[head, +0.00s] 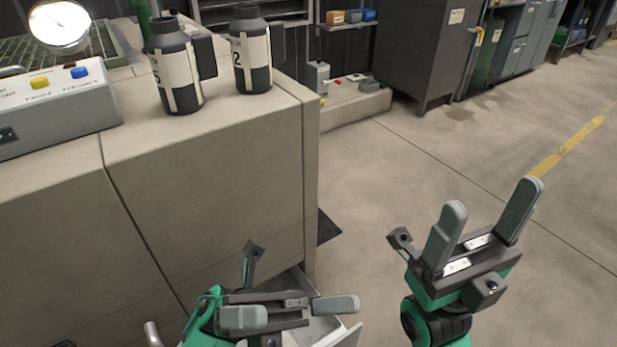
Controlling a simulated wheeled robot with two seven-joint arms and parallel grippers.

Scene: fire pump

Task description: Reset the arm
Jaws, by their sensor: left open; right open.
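My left gripper (290,312) is low in the picture, in front of the beige counter. Its two grey fingers are spread apart with nothing between them. My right gripper (486,222) is at the lower right over the concrete floor. Its fingers point up and away, apart and empty. Neither gripper touches the objects on the counter.
The beige counter (215,160) fills the left side. A dark cabinet (425,45) stands farther back. The floor at right is clear.

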